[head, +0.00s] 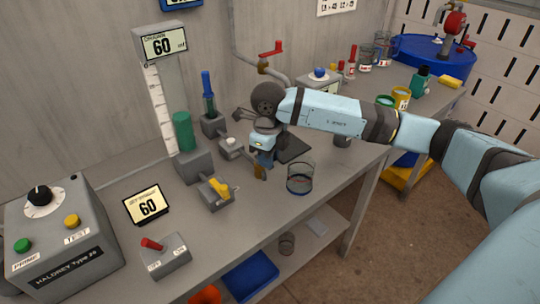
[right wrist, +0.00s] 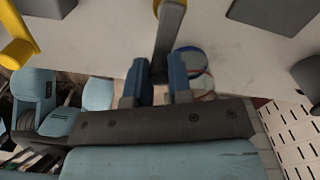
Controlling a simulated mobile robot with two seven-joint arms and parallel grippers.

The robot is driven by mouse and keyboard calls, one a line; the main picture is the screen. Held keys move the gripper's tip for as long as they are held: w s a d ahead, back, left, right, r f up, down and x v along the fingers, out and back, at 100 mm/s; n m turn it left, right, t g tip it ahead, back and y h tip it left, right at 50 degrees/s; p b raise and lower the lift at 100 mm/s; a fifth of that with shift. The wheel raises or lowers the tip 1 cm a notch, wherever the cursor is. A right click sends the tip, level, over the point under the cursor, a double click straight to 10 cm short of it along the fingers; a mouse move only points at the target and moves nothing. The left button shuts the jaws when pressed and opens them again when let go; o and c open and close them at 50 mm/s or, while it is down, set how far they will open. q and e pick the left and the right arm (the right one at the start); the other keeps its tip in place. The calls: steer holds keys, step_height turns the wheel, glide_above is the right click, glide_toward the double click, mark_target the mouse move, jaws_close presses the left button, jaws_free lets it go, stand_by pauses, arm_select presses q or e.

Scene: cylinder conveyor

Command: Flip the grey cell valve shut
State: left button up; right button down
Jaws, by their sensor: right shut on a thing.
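My right gripper (head: 262,168) is low over the bench, left of the glass beaker. In the right wrist view its two blue fingers (right wrist: 161,82) are shut on a grey lever-like bar (right wrist: 170,38). A yellow, brass-like piece (right wrist: 158,6) shows at the bar's far end. In the head view a small brass-coloured part (head: 258,174) shows by the fingertips, and the gripper hides most of what it holds. I take the bar as the grey cell valve's lever, but its angle is unclear. My left gripper is not in view.
The glass beaker (head: 299,180) stands close right of the gripper. A grey box with a yellow lever (head: 219,187) is to its left. A column with a green cylinder (head: 183,132) stands behind. A red-switch box (head: 165,256) sits front left, with bare bench around it.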

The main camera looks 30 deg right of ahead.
stand_by(0.5)
steer(key=c, duration=1)
jaws_free()
steer(key=shift+c, duration=0.2)
step_height(320, 180, up, 14)
steer(key=shift+f, duration=0.1)
